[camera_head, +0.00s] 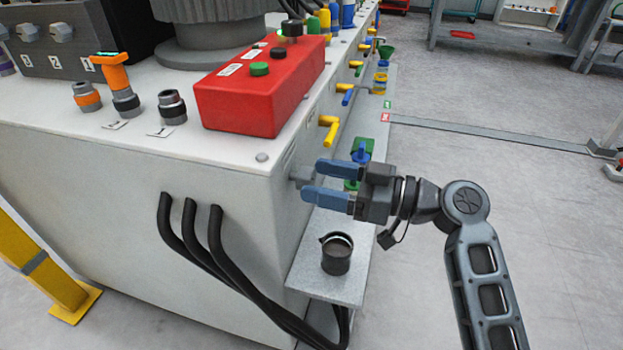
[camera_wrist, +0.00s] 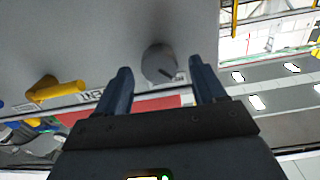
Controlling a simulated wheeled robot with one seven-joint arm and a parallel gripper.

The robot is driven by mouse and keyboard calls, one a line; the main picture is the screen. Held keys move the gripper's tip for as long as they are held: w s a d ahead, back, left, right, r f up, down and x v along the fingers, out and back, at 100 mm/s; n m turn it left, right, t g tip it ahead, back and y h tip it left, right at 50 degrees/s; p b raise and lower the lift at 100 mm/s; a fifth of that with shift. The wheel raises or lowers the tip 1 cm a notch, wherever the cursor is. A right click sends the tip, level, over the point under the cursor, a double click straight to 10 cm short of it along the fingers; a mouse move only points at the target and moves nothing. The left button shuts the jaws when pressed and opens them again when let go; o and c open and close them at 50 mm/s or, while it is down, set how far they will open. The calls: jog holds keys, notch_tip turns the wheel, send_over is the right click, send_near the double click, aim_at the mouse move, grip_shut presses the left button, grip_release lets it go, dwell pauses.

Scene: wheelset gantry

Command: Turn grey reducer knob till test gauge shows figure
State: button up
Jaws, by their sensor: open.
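The grey knob (camera_head: 298,177) sticks out from the side face of the white cabinet, near its front corner. In the wrist view the round grey knob (camera_wrist: 158,63) shows between the fingertips, with a small label beside it. My gripper (camera_head: 315,181) is open, its two blue fingers pointing at the cabinet face. In the wrist view the gripper (camera_wrist: 160,72) has a finger on each side of the knob, with gaps showing; contact cannot be told. I cannot make out a test gauge in either view.
A yellow lever (camera_head: 329,128) sits farther along the same face. Below is a grey shelf (camera_head: 322,278) with a dark cup (camera_head: 336,254). A red control box (camera_head: 250,95) stands on the cabinet top. Black hoses (camera_head: 215,245) hang at the front.

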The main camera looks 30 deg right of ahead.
jog(key=shift+x, duration=1.3)
jog(key=shift+c, duration=0.5)
jog(key=c, duration=1)
jog(key=shift+o, duration=0.2)
